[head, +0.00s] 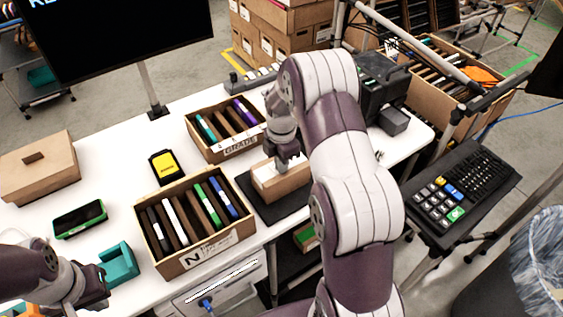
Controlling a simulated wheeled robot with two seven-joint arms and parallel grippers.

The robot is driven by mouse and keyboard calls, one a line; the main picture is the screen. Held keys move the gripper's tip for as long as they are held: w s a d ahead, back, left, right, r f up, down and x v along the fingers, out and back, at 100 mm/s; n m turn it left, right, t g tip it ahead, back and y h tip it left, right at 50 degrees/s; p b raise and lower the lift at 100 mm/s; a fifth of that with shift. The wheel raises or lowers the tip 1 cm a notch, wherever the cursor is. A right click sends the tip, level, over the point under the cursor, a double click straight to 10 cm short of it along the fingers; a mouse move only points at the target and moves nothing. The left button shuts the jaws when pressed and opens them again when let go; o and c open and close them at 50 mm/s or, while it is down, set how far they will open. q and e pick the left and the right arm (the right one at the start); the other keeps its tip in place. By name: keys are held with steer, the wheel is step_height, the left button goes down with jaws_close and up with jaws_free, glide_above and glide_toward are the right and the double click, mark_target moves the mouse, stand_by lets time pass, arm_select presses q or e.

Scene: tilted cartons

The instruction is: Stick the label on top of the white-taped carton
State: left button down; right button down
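A small brown carton with white on its top (292,183) sits on a dark mat (262,208) near the table's front edge. My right gripper (287,163) points down at its top, touching or just above it; the arm hides part of the carton. I cannot make out a separate label, nor whether the white is tape or label. The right fingers are too small and covered to show open or shut. My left gripper (98,294) is at the lower left, beside a teal holder (120,262); its fingers are not clear.
Two open cartons hold upright folders, one in front (205,257) and one behind (235,150). A closed brown box (40,168), a green-edged device (80,218) and a yellow-black device (166,167) lie on the white table. A monitor stands behind; a black printer (383,92) stands right.

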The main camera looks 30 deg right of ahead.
steer(key=c, duration=1.3)
jaws_free()
step_height(320, 180, up, 8)
steer(key=shift+f+b, duration=0.1)
steer(key=shift+b, duration=0.55)
step_height(320, 180, up, 11)
steer(key=p, duration=1)
steer(key=shift+f, duration=0.1)
